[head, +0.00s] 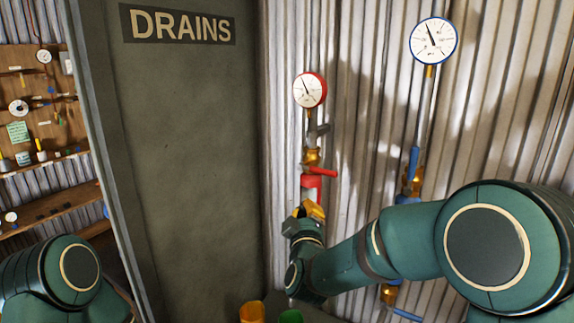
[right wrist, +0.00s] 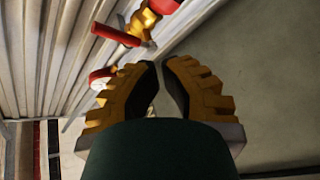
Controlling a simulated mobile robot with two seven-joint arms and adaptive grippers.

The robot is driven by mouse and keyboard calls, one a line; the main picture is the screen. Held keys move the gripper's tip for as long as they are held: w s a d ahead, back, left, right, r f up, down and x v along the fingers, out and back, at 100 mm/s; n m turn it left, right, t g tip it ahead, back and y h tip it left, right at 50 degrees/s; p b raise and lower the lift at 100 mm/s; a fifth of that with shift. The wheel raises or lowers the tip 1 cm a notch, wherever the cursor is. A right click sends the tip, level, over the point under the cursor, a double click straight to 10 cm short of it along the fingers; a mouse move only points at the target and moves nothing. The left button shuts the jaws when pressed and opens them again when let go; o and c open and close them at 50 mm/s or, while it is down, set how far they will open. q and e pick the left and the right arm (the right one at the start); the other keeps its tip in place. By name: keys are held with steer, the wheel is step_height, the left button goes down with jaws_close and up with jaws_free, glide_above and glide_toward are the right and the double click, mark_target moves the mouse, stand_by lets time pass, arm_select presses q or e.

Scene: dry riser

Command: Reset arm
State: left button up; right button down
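My right gripper (head: 309,208) has yellow fingers and is in front of the corrugated wall, just below the red-handled brass valve (head: 312,156) in the head view. In the right wrist view the fingers of my right gripper (right wrist: 161,72) stand apart with a narrow empty gap between them. The red handle (right wrist: 115,36) of the valve shows beyond the fingertips there, apart from them. My right arm reaches in from the right. Part of my left arm shows at the lower left of the head view, but its gripper is out of view.
A red-rimmed gauge (head: 309,90) and a blue-rimmed gauge (head: 433,41) sit on pipes. A blue handle (head: 413,163) is right of my gripper. Orange (head: 252,312) and green (head: 290,316) containers stand below. A grey panel marked DRAINS (head: 190,150) is left; shelves lie beyond.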

steer(key=s+d+f+m+g+y, duration=0.1)
steer(key=s+f+g, duration=0.2)
steer(key=f, duration=0.6)
steer(key=s+d+f+m+g+y, duration=0.1)
steer(key=s+f+m+g, duration=0.15)
steer(key=f, duration=0.75)
steer(key=s+d+f+m+g+y, duration=0.1)
steer(key=s+f+g, duration=0.3)
steer(key=f, duration=0.5)
steer(key=s+f+m+g+y, duration=0.1)
steer(key=s+f+m+g, duration=0.2)
steer(key=s+f, duration=0.3)
steer(key=s+f+m+g+y, duration=0.1)
steer(key=s+f+m+g, duration=0.2)
steer(key=s, duration=1.2)
step_height(320, 180, down, 4)
steer(key=g, duration=0.2)
steer(key=shift+a+g, duration=0.15)
steer(key=shift+g, duration=0.2)
